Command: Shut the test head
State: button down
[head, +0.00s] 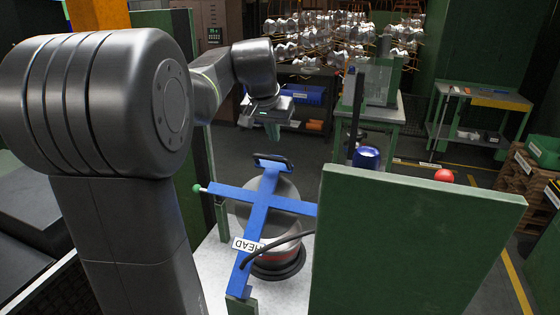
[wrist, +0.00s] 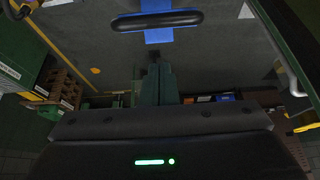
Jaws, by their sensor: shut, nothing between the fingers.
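The test head is a blue cross-shaped frame (head: 262,205) with a label reading HEAD, in the head view. It lies over a round silver pot (head: 285,188) with a dark base. A black handle (head: 274,161) is at the frame's far end; the handle also shows at the top of the wrist view (wrist: 155,20), with a blue bar (wrist: 158,36) beside it. I cannot tell how far the frame is tilted. My gripper (head: 272,132) is shut and empty, pointing down, apart from the handle and beyond it. Its fingertips (wrist: 155,60) show in the wrist view.
A green panel (head: 405,245) stands close at the right and hides the frame's right end. A red ball (head: 444,176) shows above it. A green panel (head: 181,120) stands at the left.

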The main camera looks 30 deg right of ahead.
jog(key=p+x, duration=0.2)
jog(key=x, duration=1.1)
jog(key=shift+s+f, duration=0.15)
jog(key=shift+f, duration=0.05)
jog(key=shift+a, duration=0.15)
jog(key=b+x, duration=0.6)
jog(key=x, duration=0.9)
jog(key=shift+b, duration=0.35)
jog(key=a+v, duration=0.1)
jog(key=v, duration=3.2)
jog(key=p+x, duration=0.1)
jog(key=x, duration=0.6)
jog(key=p+x, duration=0.1)
jog(key=x, duration=0.6)
jog(key=shift+w+f, duration=0.2)
jog(key=shift+w, duration=0.1)
